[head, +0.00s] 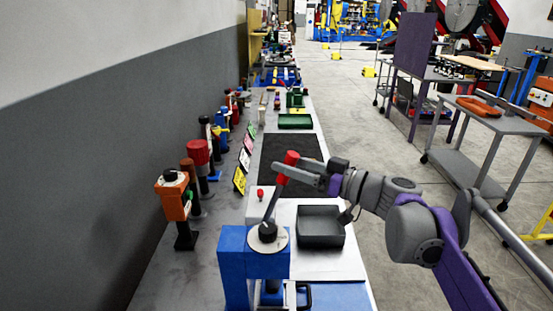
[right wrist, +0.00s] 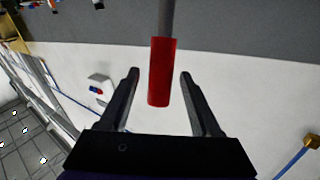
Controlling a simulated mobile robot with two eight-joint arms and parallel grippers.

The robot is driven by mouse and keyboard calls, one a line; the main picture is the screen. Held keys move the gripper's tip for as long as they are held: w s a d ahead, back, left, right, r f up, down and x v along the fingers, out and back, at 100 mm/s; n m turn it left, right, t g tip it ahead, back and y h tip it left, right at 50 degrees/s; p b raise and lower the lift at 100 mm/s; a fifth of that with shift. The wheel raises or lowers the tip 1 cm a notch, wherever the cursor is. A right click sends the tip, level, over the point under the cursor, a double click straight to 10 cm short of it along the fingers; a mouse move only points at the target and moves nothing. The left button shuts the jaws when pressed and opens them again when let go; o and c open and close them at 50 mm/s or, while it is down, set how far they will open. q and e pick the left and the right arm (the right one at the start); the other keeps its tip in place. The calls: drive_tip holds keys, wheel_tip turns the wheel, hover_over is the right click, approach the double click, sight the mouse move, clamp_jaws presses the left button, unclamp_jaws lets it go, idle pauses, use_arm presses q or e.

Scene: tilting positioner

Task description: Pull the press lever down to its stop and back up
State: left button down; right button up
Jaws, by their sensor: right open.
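The press is a blue block (head: 235,262) with a round pale disc and dark hub (head: 268,232) at the bottom centre of the head view. Its grey lever rod (head: 272,203) rises from the hub, leaning slightly right, to a red grip (head: 291,157). My right gripper (head: 284,171) reaches in from the right at the grip and covers part of it. In the right wrist view, the red grip (right wrist: 161,72) lies between the two spread fingers of that gripper (right wrist: 159,76), with a gap on each side. My left gripper is not in view.
A dark empty tray (head: 320,228) stands right of the press, below my right arm. A small red button (head: 260,193) is behind the press. An orange-topped device (head: 173,194) and several posts line the left side. A dark mat (head: 290,148) lies farther back on the bench.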

drive_tip(key=shift+x, duration=2.05)
clamp_jaws()
